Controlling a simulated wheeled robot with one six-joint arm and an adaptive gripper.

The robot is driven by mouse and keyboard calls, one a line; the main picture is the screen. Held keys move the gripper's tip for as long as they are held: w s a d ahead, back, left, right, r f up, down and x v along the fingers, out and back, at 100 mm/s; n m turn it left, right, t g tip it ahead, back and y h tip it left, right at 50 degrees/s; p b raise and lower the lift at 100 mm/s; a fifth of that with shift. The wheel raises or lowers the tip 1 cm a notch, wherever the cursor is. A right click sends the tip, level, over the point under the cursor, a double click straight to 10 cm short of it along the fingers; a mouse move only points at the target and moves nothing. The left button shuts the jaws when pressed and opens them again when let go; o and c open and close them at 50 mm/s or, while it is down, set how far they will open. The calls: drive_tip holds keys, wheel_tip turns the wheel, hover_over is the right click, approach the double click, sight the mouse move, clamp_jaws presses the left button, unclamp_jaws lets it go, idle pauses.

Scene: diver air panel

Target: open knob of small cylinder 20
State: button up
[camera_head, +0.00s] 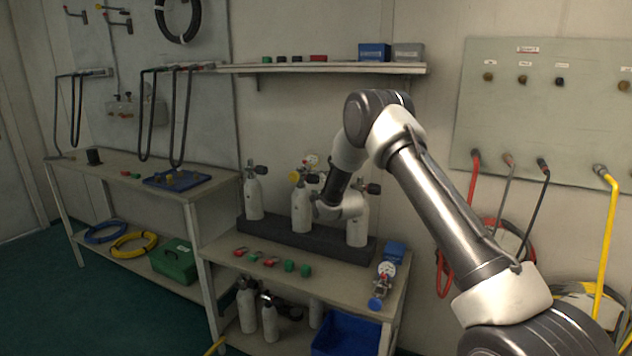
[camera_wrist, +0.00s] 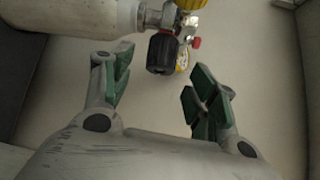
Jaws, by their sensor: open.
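In the head view, three small white cylinders stand upright in a dark rack (camera_head: 300,238): a left one (camera_head: 254,197), a middle one (camera_head: 301,208) with a yellow part and gauge on top, and a right one (camera_head: 358,226). No number is readable. In the wrist view, a white cylinder (camera_wrist: 70,22) with a metal valve, black knob (camera_wrist: 161,53) and yellow part (camera_wrist: 190,4) shows at the top. My gripper (camera_wrist: 162,82) is open, its green pads apart. The black knob lies just beyond the gap between the fingertips, apart from them. My wrist hides the fingers in the head view.
Red and green small parts (camera_head: 270,261) lie on the bench (camera_head: 230,246) before the rack. A gauge fitting (camera_head: 383,280) stands at the bench's right. A shelf (camera_head: 320,68) runs above; a hose panel (camera_head: 550,110) is at right.

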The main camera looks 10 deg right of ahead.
sight(317, 181)
drive_tip(key=w, duration=0.5)
drive_tip(key=shift+a+f, duration=0.25)
drive_tip(key=shift+a, duration=0.1)
drive_tip(key=shift+c, duration=0.3)
drive_tip(key=c, duration=0.9)
